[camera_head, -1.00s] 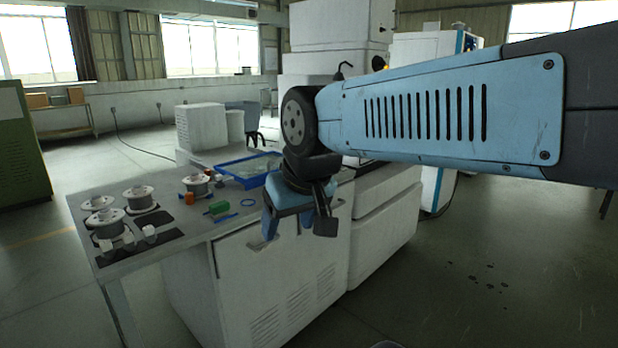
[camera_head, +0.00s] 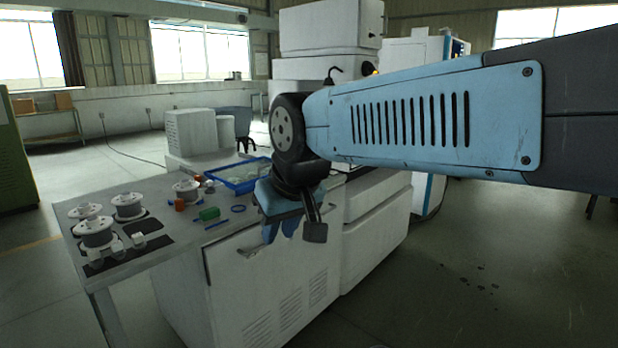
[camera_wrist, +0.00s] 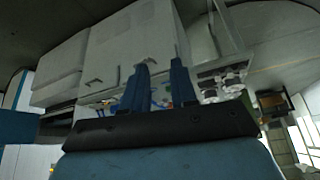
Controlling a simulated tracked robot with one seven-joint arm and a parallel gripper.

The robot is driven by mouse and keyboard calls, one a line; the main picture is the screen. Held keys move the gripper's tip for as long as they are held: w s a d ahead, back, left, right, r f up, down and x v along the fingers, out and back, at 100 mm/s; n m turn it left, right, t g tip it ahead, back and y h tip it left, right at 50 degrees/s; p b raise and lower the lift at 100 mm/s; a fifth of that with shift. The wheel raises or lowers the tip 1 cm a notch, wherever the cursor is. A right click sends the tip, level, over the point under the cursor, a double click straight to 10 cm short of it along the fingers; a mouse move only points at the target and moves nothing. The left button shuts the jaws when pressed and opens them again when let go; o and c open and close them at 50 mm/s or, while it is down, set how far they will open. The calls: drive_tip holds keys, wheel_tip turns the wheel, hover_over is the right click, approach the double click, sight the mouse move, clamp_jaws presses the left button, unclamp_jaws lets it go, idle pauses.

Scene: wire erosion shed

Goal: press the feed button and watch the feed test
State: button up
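I cannot make out a feed button in either view. The white machine (camera_head: 325,72) stands behind my arm, which hides part of its front. My gripper (camera_head: 279,234) hangs pointing down in front of the white cabinet (camera_head: 285,285), near the bench's right end. In the wrist view my gripper (camera_wrist: 160,88) shows two blue fingers with a gap between them and nothing held. The cabinet also shows beyond the fingers in the wrist view (camera_wrist: 130,45).
The bench (camera_head: 165,255) holds several wire spools (camera_head: 128,207), a green block (camera_head: 209,213), an orange piece (camera_head: 180,205), a blue ring (camera_head: 238,208) and a blue tray (camera_head: 236,190). A cabinet handle (camera_head: 250,252) sticks out near my gripper.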

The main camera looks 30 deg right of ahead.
clamp_jaws()
idle(1.1)
